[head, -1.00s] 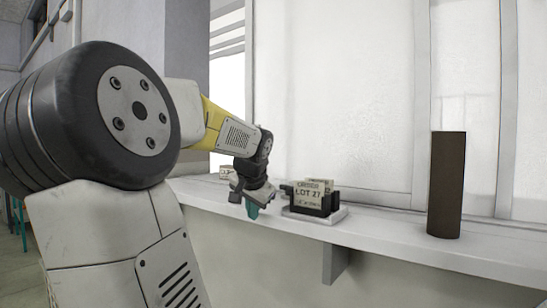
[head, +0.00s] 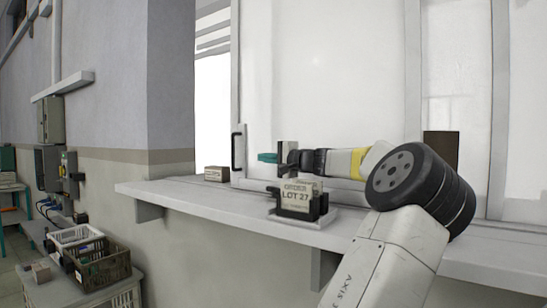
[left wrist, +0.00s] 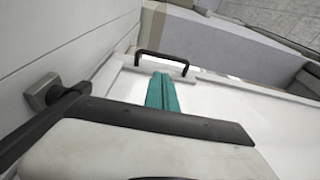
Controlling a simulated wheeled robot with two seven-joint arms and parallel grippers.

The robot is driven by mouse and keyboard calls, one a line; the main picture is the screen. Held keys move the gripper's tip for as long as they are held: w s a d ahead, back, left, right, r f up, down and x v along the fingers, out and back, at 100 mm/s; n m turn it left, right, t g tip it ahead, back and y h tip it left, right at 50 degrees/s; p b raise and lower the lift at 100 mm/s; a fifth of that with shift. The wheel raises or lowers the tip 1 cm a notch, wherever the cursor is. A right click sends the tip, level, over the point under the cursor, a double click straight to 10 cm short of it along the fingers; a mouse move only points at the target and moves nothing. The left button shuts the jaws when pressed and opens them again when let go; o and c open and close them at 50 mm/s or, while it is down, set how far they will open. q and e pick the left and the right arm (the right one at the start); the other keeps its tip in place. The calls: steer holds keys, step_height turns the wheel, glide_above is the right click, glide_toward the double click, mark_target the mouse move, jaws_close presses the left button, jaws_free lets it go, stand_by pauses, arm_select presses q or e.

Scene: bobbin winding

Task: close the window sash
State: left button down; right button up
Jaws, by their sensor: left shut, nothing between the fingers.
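The window sash (head: 330,60) is a large pale pane in a light frame, standing behind the sill. A black bar handle (head: 238,151) is on its left upright; the handle also shows in the left wrist view (left wrist: 163,60). A bright open gap (head: 212,110) lies left of that upright. My left gripper (head: 267,157) is shut and empty, its teal fingers pointing left in front of the pane, right of the handle and apart from it. The teal fingers also show in the left wrist view (left wrist: 160,92), pointing towards the handle. My right gripper is out of view.
A white sill (head: 190,197) runs below the window. On it are a LOT 27 card in a black holder (head: 298,200), a small brown box (head: 216,174) and a dark brown column (head: 441,146), partly behind my arm. Crates (head: 98,265) stand lower left.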

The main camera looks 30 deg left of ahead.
arm_select(q)
steer(key=x, duration=1.4)
steer(key=shift+s, duration=0.1)
